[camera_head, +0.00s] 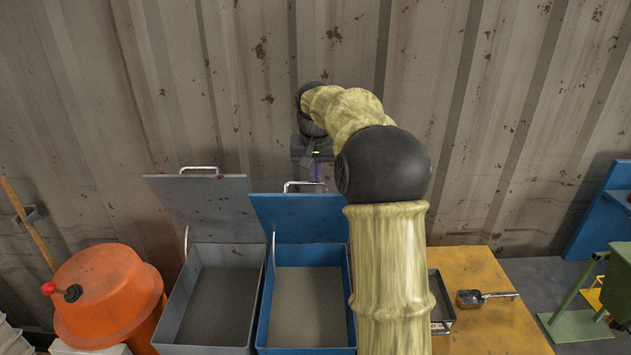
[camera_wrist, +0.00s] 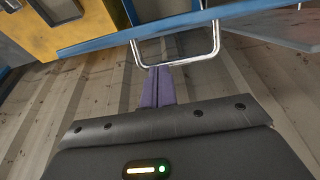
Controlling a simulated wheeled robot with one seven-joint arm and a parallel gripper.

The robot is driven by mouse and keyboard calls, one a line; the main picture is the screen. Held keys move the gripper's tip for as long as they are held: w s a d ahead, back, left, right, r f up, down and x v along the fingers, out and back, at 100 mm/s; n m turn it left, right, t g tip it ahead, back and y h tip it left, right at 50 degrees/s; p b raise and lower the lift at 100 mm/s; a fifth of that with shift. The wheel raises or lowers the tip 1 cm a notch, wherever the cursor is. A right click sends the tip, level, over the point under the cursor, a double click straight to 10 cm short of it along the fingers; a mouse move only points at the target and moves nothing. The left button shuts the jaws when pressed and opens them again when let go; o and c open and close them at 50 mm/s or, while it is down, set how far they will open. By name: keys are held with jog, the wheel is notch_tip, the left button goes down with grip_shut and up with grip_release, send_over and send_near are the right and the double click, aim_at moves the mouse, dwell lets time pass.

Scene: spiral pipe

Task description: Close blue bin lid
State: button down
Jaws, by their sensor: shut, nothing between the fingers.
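The blue bin (camera_head: 263,312) stands open, and its blue lid (camera_head: 300,217) is raised at the back, leaning toward the wall. A metal loop handle (camera_head: 304,184) sits on the lid's top edge. My gripper (camera_head: 317,174) is behind the lid's upper edge, beside the handle. In the wrist view, the purple fingers of my gripper (camera_wrist: 158,72) are together and empty. Their tips overlap the bar of the loop handle (camera_wrist: 217,38) below the blue lid edge (camera_wrist: 100,43); I cannot tell whether they touch it.
A grey bin (camera_head: 175,315) with its grey lid (camera_head: 205,205) raised stands directly left. An orange drum (camera_head: 105,290) is farther left. A yellow table (camera_head: 490,290) with a metal scoop (camera_head: 470,298) and a dark tray (camera_head: 440,300) is at right. A corrugated wall (camera_head: 230,80) rises close behind.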

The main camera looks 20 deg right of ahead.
jog(key=shift+s+a+f, duration=0.15)
jog(key=shift+s+a, duration=0.05)
jog(key=shift+s, duration=0.25)
jog(key=shift+s+a+f, duration=0.15)
jog(key=shift+s, duration=0.3)
jog(key=shift+s+a+f, duration=0.15)
jog(key=shift+s+f, duration=0.2)
jog(key=shift+f, duration=0.05)
jog(key=shift+s+a+f, duration=0.1)
jog(key=shift+f, duration=0.1)
